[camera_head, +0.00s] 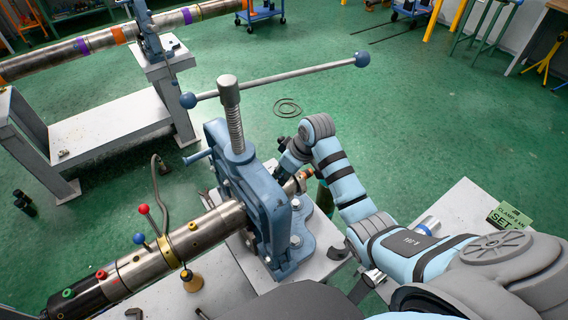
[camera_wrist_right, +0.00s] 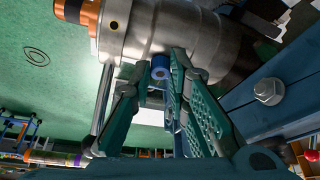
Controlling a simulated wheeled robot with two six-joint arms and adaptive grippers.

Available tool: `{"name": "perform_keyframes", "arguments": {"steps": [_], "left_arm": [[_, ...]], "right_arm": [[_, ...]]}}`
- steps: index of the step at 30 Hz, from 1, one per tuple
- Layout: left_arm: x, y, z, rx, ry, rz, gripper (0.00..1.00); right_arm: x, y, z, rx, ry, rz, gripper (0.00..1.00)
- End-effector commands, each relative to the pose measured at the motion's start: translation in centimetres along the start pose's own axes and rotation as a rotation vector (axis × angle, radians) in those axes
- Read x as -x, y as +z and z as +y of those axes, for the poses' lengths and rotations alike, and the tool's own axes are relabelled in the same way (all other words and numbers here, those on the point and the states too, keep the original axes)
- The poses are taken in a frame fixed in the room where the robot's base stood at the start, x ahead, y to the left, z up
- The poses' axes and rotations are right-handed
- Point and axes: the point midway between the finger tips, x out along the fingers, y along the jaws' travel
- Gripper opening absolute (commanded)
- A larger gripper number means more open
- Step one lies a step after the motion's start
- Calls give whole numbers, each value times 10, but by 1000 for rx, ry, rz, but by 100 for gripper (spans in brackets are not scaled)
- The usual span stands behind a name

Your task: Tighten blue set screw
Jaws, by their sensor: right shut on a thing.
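My right gripper (camera_wrist_right: 160,72) is shut on a small blue set screw (camera_wrist_right: 158,73) that stands out from the side of a steel pipe (camera_wrist_right: 190,30) in the wrist view. The screw lies between the two fingertips, and its round end with a dark hole shows. In the head view my right gripper (camera_head: 291,157) reaches in behind the blue pipe vise (camera_head: 262,190), and the set screw is hidden there. The same pipe (camera_head: 215,228) runs through the vise, toward the lower left. My left gripper is not in view.
The vise's tall threaded screw and long crossbar (camera_head: 290,75) stand left of my right arm. Red (camera_head: 144,209) and blue (camera_head: 139,238) ball knobs stick up from the pipe. A hex bolt (camera_wrist_right: 268,92) sits close right of the fingers. The green floor behind is mostly open.

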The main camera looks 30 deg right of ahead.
Motion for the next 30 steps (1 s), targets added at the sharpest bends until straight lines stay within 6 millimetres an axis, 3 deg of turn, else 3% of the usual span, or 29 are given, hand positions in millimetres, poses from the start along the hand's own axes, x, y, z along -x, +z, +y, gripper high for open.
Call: {"name": "perform_keyframes", "arguments": {"steps": [7,8,11,12,22,30], "left_arm": [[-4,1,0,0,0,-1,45],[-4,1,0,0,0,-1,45],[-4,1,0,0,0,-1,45],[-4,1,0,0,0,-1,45],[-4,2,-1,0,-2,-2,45],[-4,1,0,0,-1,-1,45]], "right_arm": [[-2,-1,1,-5,5,8,0],[-2,-1,1,-4,5,8,19],[-2,-1,1,-4,5,8,35],[-2,-1,1,-3,5,8,36],[5,-2,2,-2,7,9,36],[60,-2,2,-1,9,10,36]]}}
